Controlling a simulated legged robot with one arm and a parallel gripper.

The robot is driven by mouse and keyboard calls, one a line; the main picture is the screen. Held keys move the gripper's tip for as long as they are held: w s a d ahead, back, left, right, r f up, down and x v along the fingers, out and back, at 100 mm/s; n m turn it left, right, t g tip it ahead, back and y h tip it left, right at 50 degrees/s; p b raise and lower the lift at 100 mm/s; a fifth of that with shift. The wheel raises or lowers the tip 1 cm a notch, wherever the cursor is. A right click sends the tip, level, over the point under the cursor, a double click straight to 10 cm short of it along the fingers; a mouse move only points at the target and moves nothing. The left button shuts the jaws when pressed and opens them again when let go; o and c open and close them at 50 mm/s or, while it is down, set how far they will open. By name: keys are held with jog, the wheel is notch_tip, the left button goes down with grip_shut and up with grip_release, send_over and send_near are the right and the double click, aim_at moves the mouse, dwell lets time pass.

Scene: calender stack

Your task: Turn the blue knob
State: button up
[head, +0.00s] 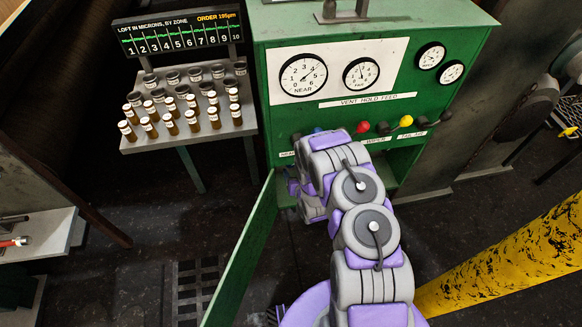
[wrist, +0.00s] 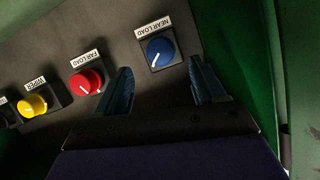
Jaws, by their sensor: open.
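The blue knob (wrist: 160,51) is in the wrist view, on a dark panel under a label reading NEAR LOAD. My gripper (wrist: 164,84) is open, one finger below left of the knob and one below right. The knob shows in the gap between them, just beyond the tips, and I see no contact. In the head view a small patch of blue (head: 318,130) shows above my arm; my gripper is hidden there behind the arm.
The red FAR LOAD knob (wrist: 86,82) is close to the left finger. A yellow knob (wrist: 33,105) is farther left. Green cabinet walls flank the panel. In the head view, an open green door (head: 240,262) stands left of my arm and a rack of vials (head: 185,105) beyond it.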

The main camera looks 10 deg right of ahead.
aim_at(291, 166)
jog(key=shift+b+x, duration=0.85)
jog(key=shift+x, duration=2.65)
jog(key=shift+c, duration=0.2)
jog(key=c, duration=1)
jog(key=shift+n+p, duration=0.3)
jog(key=shift+p, duration=0.05)
jog(key=shift+n+h+p, duration=0.35)
jog(key=shift+n+h, duration=0.05)
jog(key=shift+h, duration=0.1)
jog(key=o, duration=1)
jog(key=shift+o, duration=0.2)
